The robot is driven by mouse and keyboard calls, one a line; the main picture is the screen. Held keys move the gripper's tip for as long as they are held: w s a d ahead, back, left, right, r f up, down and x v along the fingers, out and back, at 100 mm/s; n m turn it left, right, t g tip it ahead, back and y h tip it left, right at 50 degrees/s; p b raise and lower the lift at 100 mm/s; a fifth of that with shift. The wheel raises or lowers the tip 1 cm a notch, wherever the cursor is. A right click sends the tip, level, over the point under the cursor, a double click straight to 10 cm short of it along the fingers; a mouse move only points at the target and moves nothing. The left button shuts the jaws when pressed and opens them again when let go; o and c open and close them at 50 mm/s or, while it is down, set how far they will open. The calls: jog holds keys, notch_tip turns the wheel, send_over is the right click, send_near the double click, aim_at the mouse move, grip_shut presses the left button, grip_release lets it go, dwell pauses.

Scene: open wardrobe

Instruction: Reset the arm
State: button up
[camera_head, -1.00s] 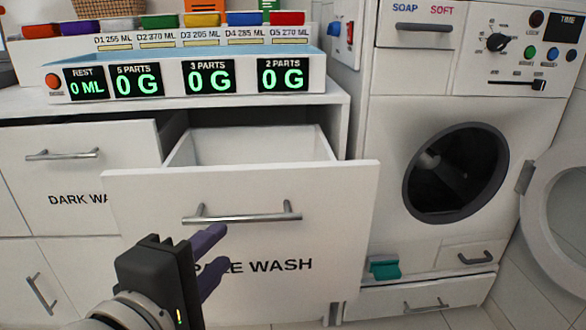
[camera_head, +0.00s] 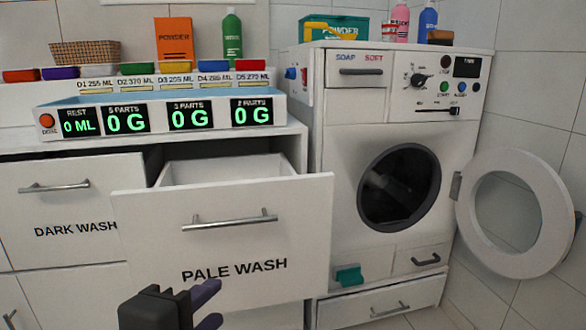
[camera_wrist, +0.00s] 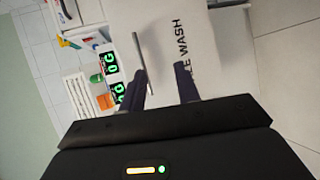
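My gripper (camera_head: 206,308) is low in the head view, in front of the open drawer marked PALE WASH (camera_head: 222,243). Its two dark purple fingers also show in the wrist view (camera_wrist: 160,84), spread apart with nothing between them. The drawer's handle (camera_head: 230,219) is above the gripper in the head view and free of it. In the wrist view the handle (camera_wrist: 139,64) lies beyond the left finger. Most of my arm is out of the frame.
A washing machine (camera_head: 335,185) stands at the right with its round door (camera_head: 517,213) swung open. A shut DARK WASH drawer (camera_head: 75,205) is at the left. The dosing panel (camera_head: 160,113) sits on the counter. Tiled floor shows at the lower right.

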jog(key=d+f+m+g+y+p, duration=0.2)
jog(key=d+m, duration=0.6)
jog(key=d, duration=0.5)
jog(key=d+f+m+g+y+p, duration=0.2)
jog(key=d+f+m+g+p, duration=0.2)
jog(key=d, duration=0.8)
notch_tip(320, 180, down, 2)
jog(key=m+g, duration=0.2)
jog(key=m, duration=0.1)
jog(key=shift+d+m+p, duration=0.35)
jog(key=shift+m, duration=0.05)
jog(key=shift+a, duration=0.1)
